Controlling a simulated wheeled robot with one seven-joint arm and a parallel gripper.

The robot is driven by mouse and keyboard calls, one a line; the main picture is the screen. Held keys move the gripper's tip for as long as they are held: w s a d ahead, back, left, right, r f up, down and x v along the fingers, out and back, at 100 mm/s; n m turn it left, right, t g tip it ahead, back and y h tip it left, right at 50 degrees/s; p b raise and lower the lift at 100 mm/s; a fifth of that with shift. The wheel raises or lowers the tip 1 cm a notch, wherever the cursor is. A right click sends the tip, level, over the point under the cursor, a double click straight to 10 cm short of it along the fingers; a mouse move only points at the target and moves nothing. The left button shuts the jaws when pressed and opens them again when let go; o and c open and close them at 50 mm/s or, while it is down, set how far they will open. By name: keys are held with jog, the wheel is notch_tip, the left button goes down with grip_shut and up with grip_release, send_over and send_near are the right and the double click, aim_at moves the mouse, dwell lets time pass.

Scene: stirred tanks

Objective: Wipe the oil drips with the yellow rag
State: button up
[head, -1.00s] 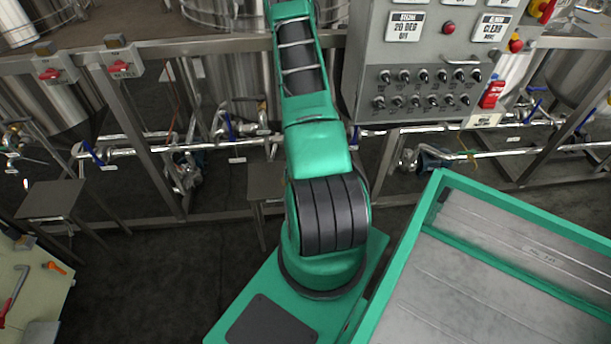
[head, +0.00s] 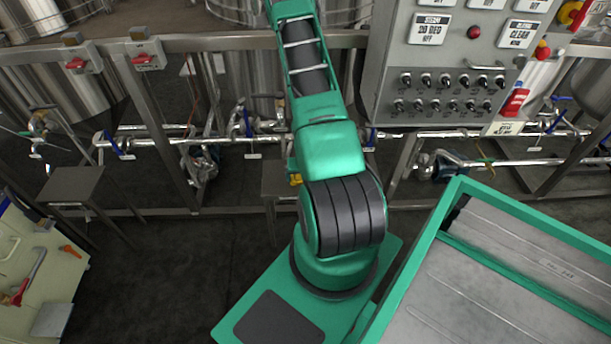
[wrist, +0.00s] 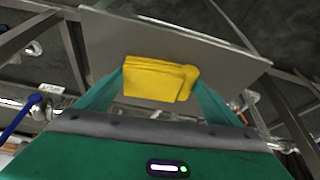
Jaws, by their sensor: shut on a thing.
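The yellow rag (wrist: 155,80) is a folded cloth between the green fingers of my gripper (wrist: 160,75) in the wrist view. My gripper is shut on it. Behind the rag is a flat grey metal plate (wrist: 215,62); I cannot tell whether the rag touches it. In the head view a small bit of the yellow rag (head: 295,180) shows at the left edge of my arm, by a small steel stand (head: 280,186). My arm hides most of my gripper there. I cannot make out any oil drips in either view.
A control panel (head: 440,95) with knobs stands right of my arm. Pipes with valves (head: 250,137) and a steel frame run across behind. Another small steel stand (head: 72,186) is at left. A pale bench with tools (head: 45,262) is at lower left. Dark floor (head: 150,270) is clear between.

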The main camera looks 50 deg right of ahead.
aim_at(294, 177)
jog(key=shift+w+a+f, duration=0.15)
jog(key=shift+w+a, duration=1.1)
jog(key=shift+w, duration=0.15)
jog(key=shift+w+d, duration=0.7)
jog(key=shift+d, duration=0.15)
jog(key=shift+s+d+r, duration=0.15)
jog(key=shift+s+d, duration=0.5)
jog(key=shift+s, duration=0.1)
jog(key=shift+s+d+r, duration=0.1)
jog(key=shift+s+d, duration=0.55)
jog(key=shift+s, duration=0.05)
jog(key=shift+s+d+f, duration=0.15)
jog(key=shift+s+d, duration=1.1)
jog(key=shift+s, duration=0.3)
jog(key=shift+s+d+f, duration=0.1)
jog(key=shift+s+d, duration=1.15)
jog(key=shift+s, duration=0.3)
jog(key=shift+w+a, duration=0.1)
jog(key=shift+w+a+r, duration=0.1)
jog(key=shift+w+a, duration=0.55)
jog(key=shift+w, duration=0.15)
jog(key=shift+w+a+r, duration=0.1)
jog(key=shift+w+a, duration=0.5)
jog(key=shift+w, duration=0.2)
jog(key=shift+w+a+f, duration=0.2)
jog(key=shift+w+a, duration=1.05)
jog(key=shift+w, duration=0.2)
jog(key=shift+w+a+r, duration=0.1)
jog(key=shift+w+a, duration=1.1)
jog(key=shift+w, duration=0.2)
